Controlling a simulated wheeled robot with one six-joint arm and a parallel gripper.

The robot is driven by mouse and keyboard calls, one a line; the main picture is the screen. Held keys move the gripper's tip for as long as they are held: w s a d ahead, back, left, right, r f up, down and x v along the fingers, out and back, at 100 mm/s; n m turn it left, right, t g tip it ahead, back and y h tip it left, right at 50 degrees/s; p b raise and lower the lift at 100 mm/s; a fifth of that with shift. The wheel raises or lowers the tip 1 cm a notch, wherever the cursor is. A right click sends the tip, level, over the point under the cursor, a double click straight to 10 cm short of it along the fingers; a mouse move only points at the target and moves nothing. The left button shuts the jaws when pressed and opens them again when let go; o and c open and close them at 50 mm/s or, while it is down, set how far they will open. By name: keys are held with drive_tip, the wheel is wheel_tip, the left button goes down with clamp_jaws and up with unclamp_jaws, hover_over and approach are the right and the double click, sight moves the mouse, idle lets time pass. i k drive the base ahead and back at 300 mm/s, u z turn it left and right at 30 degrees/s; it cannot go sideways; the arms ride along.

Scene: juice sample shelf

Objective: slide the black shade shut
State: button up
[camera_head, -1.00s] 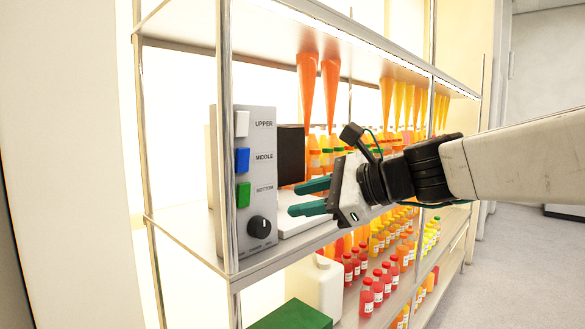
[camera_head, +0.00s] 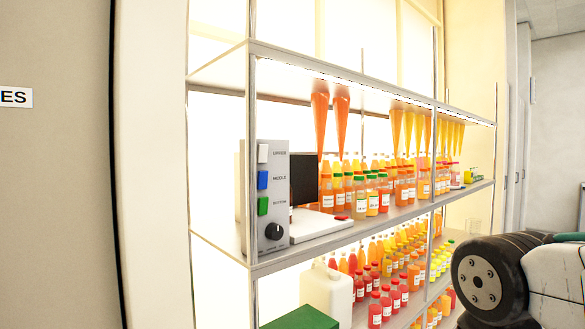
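A black upright panel (camera_head: 304,178) stands on the middle shelf, just right of the grey control box (camera_head: 272,200). It is the only large black piece on the shelf; I cannot tell whether it is the shade. A white flat base (camera_head: 318,226) with a small red spot lies below and in front of it. My gripper is out of view. Only a dark joint and a pale link of my arm show at the lower right, well away from the panel.
The control box has white, blue and green buttons and a black knob. Juice bottles (camera_head: 372,197) crowd the middle shelf, with more below. Orange and yellow cones hang from the upper shelf. A white jug (camera_head: 328,290) and green box (camera_head: 302,318) stand low. Metal posts front the rack.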

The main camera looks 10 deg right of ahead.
sight(303, 169)
drive_tip(key=z, duration=0.9)
drive_tip(key=i, duration=0.6)
drive_tip(key=u, duration=0.15)
